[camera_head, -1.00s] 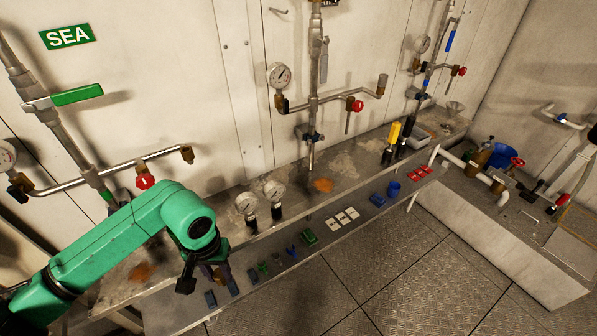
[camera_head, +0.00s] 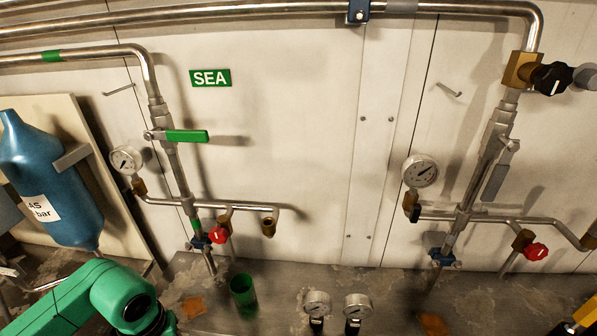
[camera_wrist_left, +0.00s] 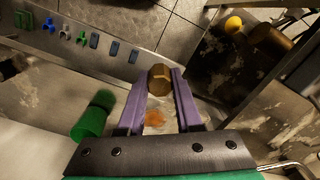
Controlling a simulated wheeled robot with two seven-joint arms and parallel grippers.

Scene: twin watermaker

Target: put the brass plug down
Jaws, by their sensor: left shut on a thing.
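The brass plug (camera_wrist_left: 160,78) is a hexagonal brown-gold piece. In the left wrist view it sits between the tips of the purple fingers of my left gripper (camera_wrist_left: 158,88). The gripper is shut on it and holds it above the metal bench (camera_wrist_left: 210,115), near an orange rust patch; the gap below cannot be told. In the head view only my green left arm shows at the lower left; the gripper and plug are out of the picture.
A green cup (camera_head: 243,292) stands on the bench; a green cylinder (camera_wrist_left: 90,120) is left of the fingers. Two gauges (camera_head: 317,304) (camera_head: 357,306) stand right. Above are pipes with a red-handled valve (camera_head: 218,235). A front shelf (camera_wrist_left: 110,62) holds small blue and green parts.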

